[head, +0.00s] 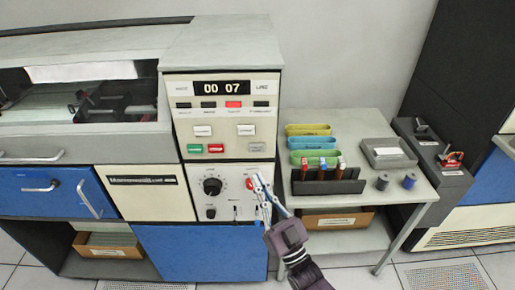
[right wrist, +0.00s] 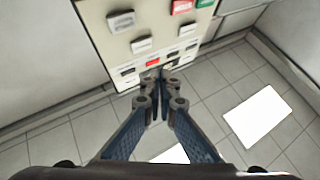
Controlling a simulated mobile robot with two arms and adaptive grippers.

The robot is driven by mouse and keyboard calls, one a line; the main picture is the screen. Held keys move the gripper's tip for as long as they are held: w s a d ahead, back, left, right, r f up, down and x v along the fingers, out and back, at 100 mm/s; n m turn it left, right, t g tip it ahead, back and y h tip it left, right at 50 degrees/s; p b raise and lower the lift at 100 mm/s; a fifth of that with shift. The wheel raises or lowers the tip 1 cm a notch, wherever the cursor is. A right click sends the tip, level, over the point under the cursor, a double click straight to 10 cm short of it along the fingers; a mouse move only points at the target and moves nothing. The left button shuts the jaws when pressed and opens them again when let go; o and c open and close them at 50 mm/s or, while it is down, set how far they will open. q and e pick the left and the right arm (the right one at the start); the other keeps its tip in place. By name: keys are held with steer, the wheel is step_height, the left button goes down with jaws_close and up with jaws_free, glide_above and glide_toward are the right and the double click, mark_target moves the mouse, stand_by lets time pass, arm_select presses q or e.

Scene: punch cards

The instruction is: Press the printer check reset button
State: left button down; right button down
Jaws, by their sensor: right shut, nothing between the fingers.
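The printer's cream control panel (head: 242,116) stands at the middle of the head view, with a display reading 00 07. Below a row of small lamps, one lit red (head: 233,104), are pale labelled buttons (head: 246,130), a green button (head: 195,149) and a red button (head: 216,149). Their labels are too small to read. My right gripper (head: 262,190) is shut and empty, in front of the lower knob panel, its tips near a round red button (head: 250,183). Contact cannot be told. In the right wrist view the shut fingers (right wrist: 160,78) overlap the panel (right wrist: 145,20). My left gripper is out of view.
A side table (head: 340,210) at right holds coloured trays (head: 310,142), a dark rack (head: 325,187) and two small spools (head: 409,181). A black dial (head: 212,187) and small switches sit left of my gripper. Blue drawers (head: 40,188) are at left.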

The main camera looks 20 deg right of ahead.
mark_target(257, 148)
steer(key=w+d+b, duration=0.2)
steer(key=w+b, duration=0.1)
steer(key=w, duration=0.5)
steer(key=shift+w+d+b, duration=0.25)
steer(key=shift+d+b, duration=0.05)
steer(key=shift+b, duration=0.1)
steer(key=shift+w, duration=0.1)
stand_by(1.1)
steer(key=shift+w+d+b, duration=0.1)
steer(key=shift+w+b, duration=0.2)
steer(key=shift+w+d+b, duration=0.15)
steer(key=shift+w+b, duration=0.15)
steer(key=shift+w, duration=0.1)
stand_by(0.6)
steer(key=shift+s, duration=0.1)
steer(key=shift+s+a+p, duration=0.25)
steer(key=shift+s+p, duration=0.15)
steer(key=shift+s, duration=0.35)
